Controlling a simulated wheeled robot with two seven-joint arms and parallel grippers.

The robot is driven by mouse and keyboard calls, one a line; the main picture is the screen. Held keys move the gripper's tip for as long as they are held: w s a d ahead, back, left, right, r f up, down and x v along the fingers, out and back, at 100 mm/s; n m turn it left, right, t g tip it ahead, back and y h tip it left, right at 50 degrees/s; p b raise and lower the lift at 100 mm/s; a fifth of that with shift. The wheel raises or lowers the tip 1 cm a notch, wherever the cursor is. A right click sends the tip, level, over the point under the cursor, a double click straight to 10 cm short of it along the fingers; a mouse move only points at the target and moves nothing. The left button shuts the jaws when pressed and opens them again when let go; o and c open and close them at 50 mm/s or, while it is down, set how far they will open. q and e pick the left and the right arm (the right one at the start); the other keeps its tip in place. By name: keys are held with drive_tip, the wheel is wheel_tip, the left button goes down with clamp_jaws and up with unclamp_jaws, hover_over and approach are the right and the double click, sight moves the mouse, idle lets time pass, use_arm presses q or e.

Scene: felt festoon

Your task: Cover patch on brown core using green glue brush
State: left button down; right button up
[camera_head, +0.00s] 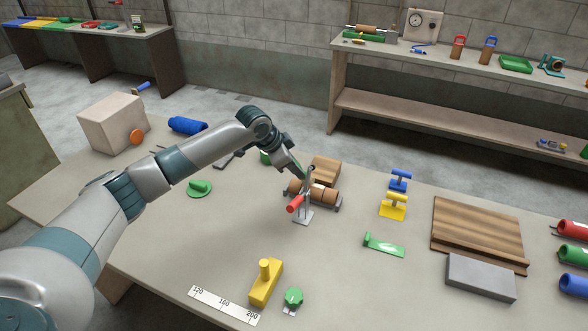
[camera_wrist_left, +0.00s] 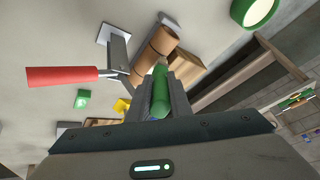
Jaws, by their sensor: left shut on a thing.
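My left gripper (camera_head: 308,174) is over the brown core (camera_head: 316,190). In the left wrist view the gripper (camera_wrist_left: 160,98) is shut on the green glue brush (camera_wrist_left: 160,92), whose green handle shows between the fingers. The brush tip points towards the brown core (camera_wrist_left: 157,48); I cannot tell whether it touches it. The core is a brown roll with paler bands, lying on a grey stand with a red-handled crank (camera_head: 295,204). The patch cannot be made out. My right gripper is not in view.
A green pot (camera_wrist_left: 254,10) with pale contents is near the core. A wooden block (camera_head: 325,168) lies behind it. Blue (camera_head: 399,180) and yellow (camera_head: 393,207) handled tools stand to the right.

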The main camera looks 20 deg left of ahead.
use_arm(q)
drive_tip(key=shift+s+f, duration=0.25)
drive_tip(key=shift+s+p, duration=0.85)
drive_tip(key=shift+p, duration=0.25)
drive_tip(key=shift+r, duration=0.1)
drive_tip(key=shift+w, duration=0.1)
drive_tip(key=shift+w+b, duration=0.35)
drive_tip(key=shift+w, duration=0.6)
drive_tip(key=shift+s, duration=0.15)
drive_tip(key=shift+s+p, duration=0.95)
drive_tip(key=shift+p, duration=0.15)
drive_tip(key=shift+w, duration=0.1)
